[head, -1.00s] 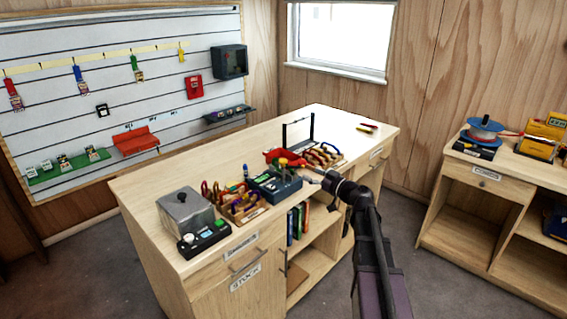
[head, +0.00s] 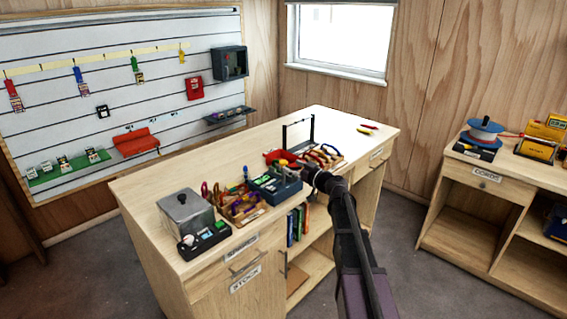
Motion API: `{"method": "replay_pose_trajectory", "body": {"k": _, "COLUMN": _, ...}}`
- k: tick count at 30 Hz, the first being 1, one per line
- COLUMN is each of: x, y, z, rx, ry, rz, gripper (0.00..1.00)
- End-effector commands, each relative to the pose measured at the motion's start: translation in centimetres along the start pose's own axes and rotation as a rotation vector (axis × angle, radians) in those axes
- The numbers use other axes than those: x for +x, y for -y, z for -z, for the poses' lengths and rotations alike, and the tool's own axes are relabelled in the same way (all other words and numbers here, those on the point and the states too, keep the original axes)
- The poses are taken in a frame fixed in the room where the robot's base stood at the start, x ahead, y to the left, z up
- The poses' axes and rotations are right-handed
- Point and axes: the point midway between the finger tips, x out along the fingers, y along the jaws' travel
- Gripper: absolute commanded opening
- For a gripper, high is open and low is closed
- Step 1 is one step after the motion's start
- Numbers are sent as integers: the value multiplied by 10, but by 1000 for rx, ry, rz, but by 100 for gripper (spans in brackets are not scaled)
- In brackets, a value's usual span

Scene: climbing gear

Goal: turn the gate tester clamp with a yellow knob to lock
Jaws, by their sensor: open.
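The gate tester (head: 277,189) is a dark blue-grey box on the workbench, near its front edge. A small yellow knob (head: 283,163) shows at its back, beside a red part (head: 276,156). My gripper (head: 305,169) is open, just right of the tester and close to its right end. The fingers are small and partly lost against the gear behind, so I cannot tell whether they touch the clamp. The knob's exact turn position is too small to read.
The workbench (head: 145,205) also holds a wooden rack of carabiners (head: 240,214), a grey lidded box (head: 186,214) and a black tray (head: 205,240) at left. A thin black frame (head: 298,122) stands behind the tester.

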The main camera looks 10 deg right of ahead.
Motion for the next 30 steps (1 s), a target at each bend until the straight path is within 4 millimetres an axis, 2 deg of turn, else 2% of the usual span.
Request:
{"method": "replay_pose_trajectory", "body": {"k": 3, "x": 20, "y": -2, "z": 0, "rx": 0, "ry": 0, "rz": 1, "gripper": 79}}
{"method": "replay_pose_trajectory", "body": {"k": 9, "x": 40, "y": -1, "z": 0, "rx": 0, "ry": 1, "rz": 0, "gripper": 79}}
{"method": "replay_pose_trajectory", "body": {"k": 15, "x": 48, "y": 0, "z": 0, "rx": 0, "ry": 1, "rz": -1, "gripper": 79}}
{"method": "replay_pose_trajectory", "body": {"k": 24, "x": 49, "y": 0, "z": 0, "rx": 0, "ry": 1, "rz": -1, "gripper": 79}}
{"method": "replay_pose_trajectory", "body": {"k": 26, "x": 49, "y": 0, "z": 0, "rx": 0, "ry": 1, "rz": -1, "gripper": 64}}
{"method": "replay_pose_trajectory", "body": {"k": 30, "x": 49, "y": 0, "z": 0, "rx": 0, "ry": 1, "rz": -1, "gripper": 22}}
